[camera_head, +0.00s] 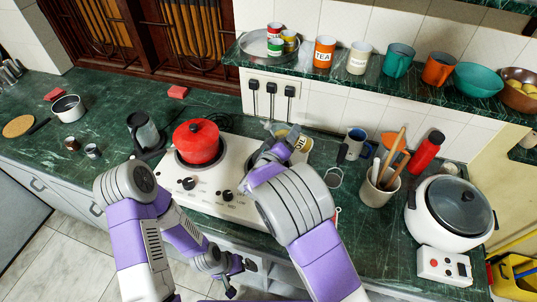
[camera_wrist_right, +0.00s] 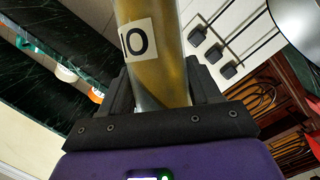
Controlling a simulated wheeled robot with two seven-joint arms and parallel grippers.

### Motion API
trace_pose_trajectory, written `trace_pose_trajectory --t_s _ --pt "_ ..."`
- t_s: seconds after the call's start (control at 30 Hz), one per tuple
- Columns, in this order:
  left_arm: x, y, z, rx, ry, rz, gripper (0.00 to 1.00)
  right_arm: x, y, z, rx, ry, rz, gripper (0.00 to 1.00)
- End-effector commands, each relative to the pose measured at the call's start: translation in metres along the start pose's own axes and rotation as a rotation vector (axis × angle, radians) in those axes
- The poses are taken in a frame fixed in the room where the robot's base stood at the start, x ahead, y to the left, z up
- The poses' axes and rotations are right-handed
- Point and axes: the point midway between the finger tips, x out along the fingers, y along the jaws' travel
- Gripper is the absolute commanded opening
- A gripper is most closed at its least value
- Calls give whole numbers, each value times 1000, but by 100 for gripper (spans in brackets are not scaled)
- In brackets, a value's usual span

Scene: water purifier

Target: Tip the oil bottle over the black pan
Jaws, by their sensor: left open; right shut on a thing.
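My right gripper (camera_wrist_right: 160,95) is shut on the oil bottle (camera_wrist_right: 158,65), a clear bottle with yellow oil and a pale label. In the head view the bottle (camera_head: 298,141) shows in part beyond my right wrist, over the back right of the white stove (camera_head: 218,202). My right arm hides much of it, and its exact tilt is hard to tell. My left gripper (camera_head: 238,279) is open and empty, low in front of the counter.
A red pot (camera_head: 197,142) stands on the left burner, with a coffee maker (camera_head: 143,131) left of it. Right of my arm are a blue mug (camera_head: 353,146), a utensil crock (camera_head: 379,188) and a rice cooker (camera_head: 450,218). A shelf (camera_head: 390,88) with cups hangs above.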

Motion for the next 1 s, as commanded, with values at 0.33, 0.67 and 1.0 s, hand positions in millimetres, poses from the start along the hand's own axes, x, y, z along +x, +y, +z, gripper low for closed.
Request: trace_pose_trajectory --t_s 0.33,0.67,1.0 --pt "0 0 0 0 0 0 100 0 2 -1 -19 7 10 19" --pt "1 0 0 0 0 0 100 0 3 -1 -36 12 17 19" --pt "2 -1 0 0 0 0 100 1 4 -1 -55 17 24 19"
